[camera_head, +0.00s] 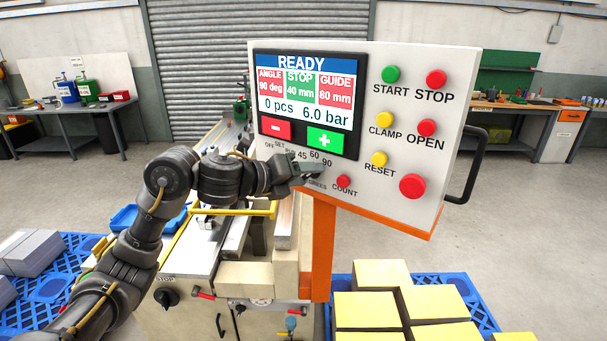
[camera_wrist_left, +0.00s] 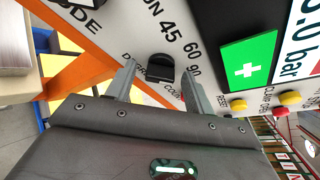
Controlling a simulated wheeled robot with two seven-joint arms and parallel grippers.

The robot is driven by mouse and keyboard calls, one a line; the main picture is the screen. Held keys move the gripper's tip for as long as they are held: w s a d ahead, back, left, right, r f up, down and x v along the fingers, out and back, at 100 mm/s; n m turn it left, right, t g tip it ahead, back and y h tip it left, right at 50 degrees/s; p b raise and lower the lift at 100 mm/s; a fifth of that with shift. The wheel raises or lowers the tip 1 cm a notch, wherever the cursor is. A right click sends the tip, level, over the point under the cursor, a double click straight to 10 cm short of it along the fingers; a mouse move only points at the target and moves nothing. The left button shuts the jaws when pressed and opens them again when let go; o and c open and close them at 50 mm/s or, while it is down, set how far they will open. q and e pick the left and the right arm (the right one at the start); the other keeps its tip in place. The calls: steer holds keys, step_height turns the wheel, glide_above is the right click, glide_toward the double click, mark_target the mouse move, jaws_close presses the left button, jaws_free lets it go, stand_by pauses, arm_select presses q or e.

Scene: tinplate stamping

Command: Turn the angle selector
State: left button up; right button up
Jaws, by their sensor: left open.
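The angle selector is a small black knob (camera_wrist_left: 160,68) on the white control panel (camera_head: 460,90), among the marks 45, 60 and 90 and a partly hidden word. My left gripper (camera_head: 318,171) is at the panel's lower left. In the left wrist view its two fingers (camera_wrist_left: 158,76) are open, one on each side of the knob; I cannot tell whether they touch it. In the head view the gripper hides the knob. The screen (camera_head: 308,105) reads READY, angle 90 deg on red, stop 40 mm on green, guide 80 mm on red. My right gripper is not in view.
A red COUNT button (camera_head: 343,181) sits close to the right of my gripper. Another black knob (camera_wrist_left: 86,3) is at the wrist view's upper left. An orange post (camera_head: 323,250) carries the panel. Yellow blocks (camera_head: 368,310) lie on a blue pallet (camera_head: 478,303).

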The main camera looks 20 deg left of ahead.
arm_select(q)
steer(key=shift+c, duration=0.3)
steer(key=c, duration=0.9)
steer(key=shift+a+f+n+h+b, duration=0.1)
steer(key=shift+f+n+h+b, duration=0.15)
steer(key=shift+n+b, duration=0.45)
steer(key=shift+n+h+b, duration=0.55)
steer(key=shift+n+b, duration=0.15)
steer(key=shift+n, duration=0.3)
steer(key=shift+n+t+h+b, duration=0.6)
steer(key=shift+n+h+b, duration=0.25)
steer(key=shift+n, duration=1.05)
